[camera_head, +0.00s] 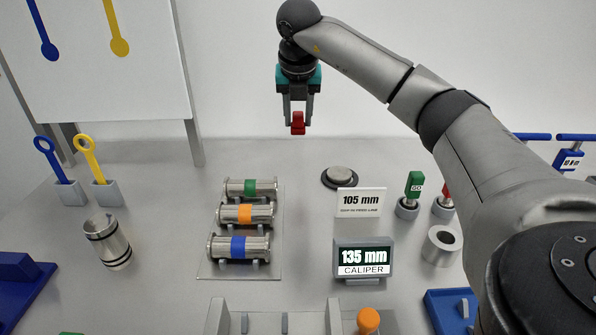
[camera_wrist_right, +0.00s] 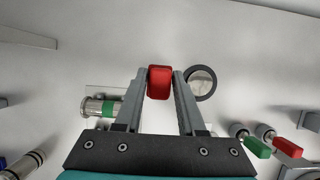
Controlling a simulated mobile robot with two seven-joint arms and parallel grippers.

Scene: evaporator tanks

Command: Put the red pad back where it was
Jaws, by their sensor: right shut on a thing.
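My right gripper (camera_head: 298,108) is shut on a small red pad (camera_head: 298,123) and holds it in the air above the back of the table. In the right wrist view the red pad (camera_wrist_right: 159,82) sits between the two fingertips of the gripper (camera_wrist_right: 160,85). A round grey disc with a dark rim (camera_head: 340,177) lies on the table below and to the right of the pad; it also shows in the wrist view (camera_wrist_right: 201,82). My left gripper is not in view.
A plate (camera_head: 215,268) bears three metal spools with green, orange and blue bands. Two signs, 105 mm (camera_head: 361,203) and CALIPER 135 mm (camera_head: 363,258), stand right of it. Green (camera_head: 414,186) and red (camera_head: 447,194) gauges stand farther right. The table's back middle is clear.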

